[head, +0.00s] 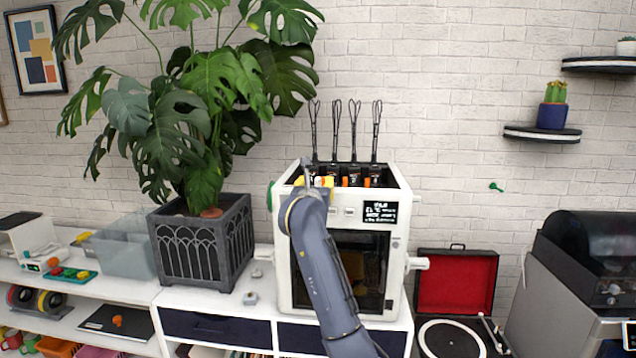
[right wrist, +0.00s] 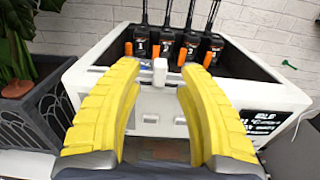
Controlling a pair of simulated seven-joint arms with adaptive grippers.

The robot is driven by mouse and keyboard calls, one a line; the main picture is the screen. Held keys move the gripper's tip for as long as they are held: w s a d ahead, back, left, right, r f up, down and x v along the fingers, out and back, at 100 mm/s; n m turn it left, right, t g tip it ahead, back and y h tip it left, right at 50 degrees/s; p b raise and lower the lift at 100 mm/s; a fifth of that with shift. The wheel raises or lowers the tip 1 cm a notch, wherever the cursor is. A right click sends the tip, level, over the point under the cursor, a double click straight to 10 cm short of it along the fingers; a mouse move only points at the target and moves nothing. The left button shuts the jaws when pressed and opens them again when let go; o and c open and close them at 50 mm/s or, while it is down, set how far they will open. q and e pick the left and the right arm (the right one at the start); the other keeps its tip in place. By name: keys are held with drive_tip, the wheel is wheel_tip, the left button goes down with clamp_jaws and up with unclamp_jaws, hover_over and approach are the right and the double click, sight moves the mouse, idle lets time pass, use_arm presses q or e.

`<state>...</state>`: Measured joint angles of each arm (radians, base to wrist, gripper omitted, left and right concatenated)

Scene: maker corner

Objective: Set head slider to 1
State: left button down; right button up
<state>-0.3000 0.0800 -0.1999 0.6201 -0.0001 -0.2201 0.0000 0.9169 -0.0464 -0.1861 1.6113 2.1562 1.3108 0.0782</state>
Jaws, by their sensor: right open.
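The white printer (head: 284,240) stands on the cabinet, with several black head units (head: 354,178) in its open top. In the right wrist view these units (right wrist: 166,48) carry number labels, and the leftmost reads 1. A small white slider knob (right wrist: 160,72) stands at the printer's front top edge. My right gripper (head: 316,182) is at that edge. Its yellow fingers (right wrist: 161,80) are open, one on each side of the knob, with gaps showing. In the head view the knob cannot be made out behind the gripper. My left gripper is not in view.
A display (head: 380,212) is on the printer's front at the right. A potted monstera (head: 205,240) stands close on the left, its leaves reaching toward the printer top. An open red record player (head: 455,285) is at the right. Antenna-like loops (head: 335,125) rise above the head units.

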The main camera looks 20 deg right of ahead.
sight(318, 182)
drive_tip(key=shift+x, duration=1.85)
clamp_jaws()
